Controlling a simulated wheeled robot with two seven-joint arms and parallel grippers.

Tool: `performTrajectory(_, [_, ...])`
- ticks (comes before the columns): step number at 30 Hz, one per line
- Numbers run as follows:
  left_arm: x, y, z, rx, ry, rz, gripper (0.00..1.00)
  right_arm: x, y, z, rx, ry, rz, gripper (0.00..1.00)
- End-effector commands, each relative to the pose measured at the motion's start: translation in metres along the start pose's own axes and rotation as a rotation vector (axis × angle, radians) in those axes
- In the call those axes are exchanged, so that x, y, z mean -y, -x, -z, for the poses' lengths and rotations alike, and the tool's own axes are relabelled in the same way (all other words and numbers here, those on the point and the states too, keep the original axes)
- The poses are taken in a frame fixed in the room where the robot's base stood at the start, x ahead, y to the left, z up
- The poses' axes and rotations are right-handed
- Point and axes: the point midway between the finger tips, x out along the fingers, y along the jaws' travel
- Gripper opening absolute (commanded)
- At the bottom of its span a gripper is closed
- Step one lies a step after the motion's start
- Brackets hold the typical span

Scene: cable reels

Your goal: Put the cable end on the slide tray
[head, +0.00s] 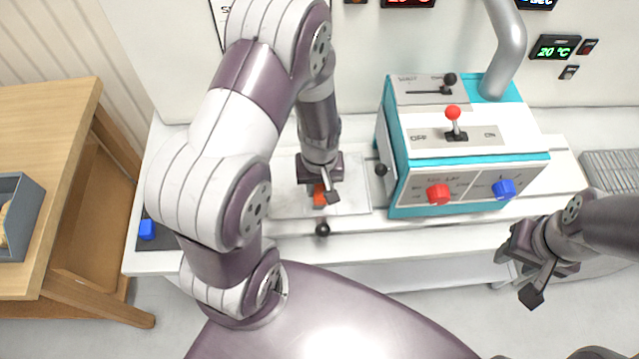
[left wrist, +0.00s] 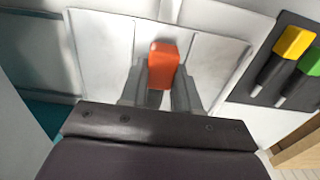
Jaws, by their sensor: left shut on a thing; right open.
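The orange cable end (left wrist: 162,66) is between the fingers of my left gripper (left wrist: 160,90) in the left wrist view. My left gripper (head: 325,194) is shut on it. In the head view a small part of the orange cable end (head: 319,195) shows at the fingertips. The slide tray (head: 349,192), a pale plate, lies beneath the gripper. I cannot tell whether the cable end touches it. My right gripper (head: 533,277) is open and empty at the right, in front of the bench.
A teal and white machine (head: 470,165) with red and blue knobs stands right of the tray. A black knob (head: 322,229) is at the tray's front. A dark holder with yellow (left wrist: 294,41) and green ends shows in the left wrist view. A wooden table (head: 45,130) stands left.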

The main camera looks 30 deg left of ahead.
Motion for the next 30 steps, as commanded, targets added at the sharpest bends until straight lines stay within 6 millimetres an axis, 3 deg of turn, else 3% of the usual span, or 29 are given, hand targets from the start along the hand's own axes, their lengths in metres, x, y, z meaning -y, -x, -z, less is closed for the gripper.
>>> performTrajectory(26, [0.0, -0.028, 0.0, 0.0, 0.0, 0.0, 0.0, 0.0, -0.02, -0.002, 0.0, 0.0, 0.0, 0.43])
performTrajectory(27, [0.0, -0.026, 0.0, 0.0, 0.0, 0.0, 0.41, 0.0, -0.018, -0.002, 0.0, 0.0, 0.0, 0.43])
performTrajectory(29, [0.0, -0.026, 0.0, 0.0, 0.0, 0.0, 0.6, 0.0, -0.018, -0.002, 0.0, 0.0, 0.0, 0.43])
performTrajectory(30, [0.0, -0.026, 0.0, 0.0, 0.0, 0.0, 0.61, 0.0, -0.018, -0.002, 0.0, 0.0, 0.0, 0.43])
